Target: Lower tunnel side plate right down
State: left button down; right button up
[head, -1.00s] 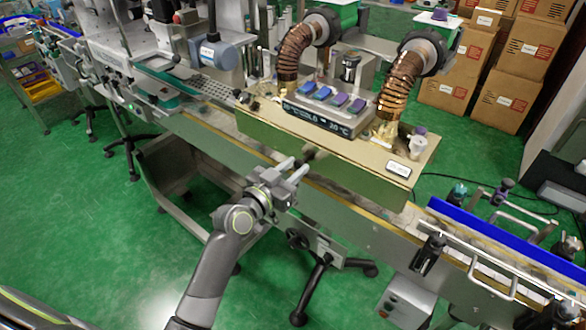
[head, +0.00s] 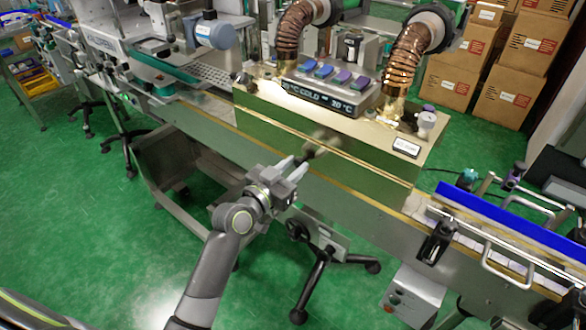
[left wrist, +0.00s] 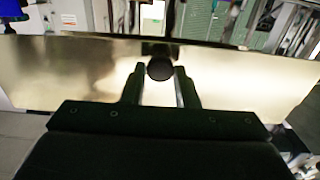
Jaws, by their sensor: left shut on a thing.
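The tunnel side plate (head: 365,182) is a long, shiny gold-toned panel on the near side of the heat tunnel (head: 345,135). A lengthwise line runs across that face, with a greenish band above it. A dark round knob stands out from the plate; it shows in the left wrist view (left wrist: 160,68). My left gripper (head: 303,160) reaches it from below left and is shut on the knob, with one finger on each side of it in the wrist view (left wrist: 159,85). The plate's lower edge is partly hidden by my gripper. My right gripper is not in view.
The conveyor with a blue rail (head: 510,220) runs off to the lower right. Copper-coloured hoses (head: 402,85) and a display box (head: 330,92) sit on top of the tunnel. A stand with a handwheel (head: 300,229) is under the conveyor.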

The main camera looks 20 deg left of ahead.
pick_arm(q)
jog(key=shift+f, duration=0.4)
jog(key=c, duration=1.3)
grip_release()
jog(key=shift+c, duration=0.2)
jog(key=shift+o, duration=0.9)
jog(key=shift+r, duration=0.15)
jog(key=b+v, duration=0.2)
jog(key=v, duration=1.5)
jog(key=shift+s, duration=0.2)
jog(key=shift+a, duration=0.1)
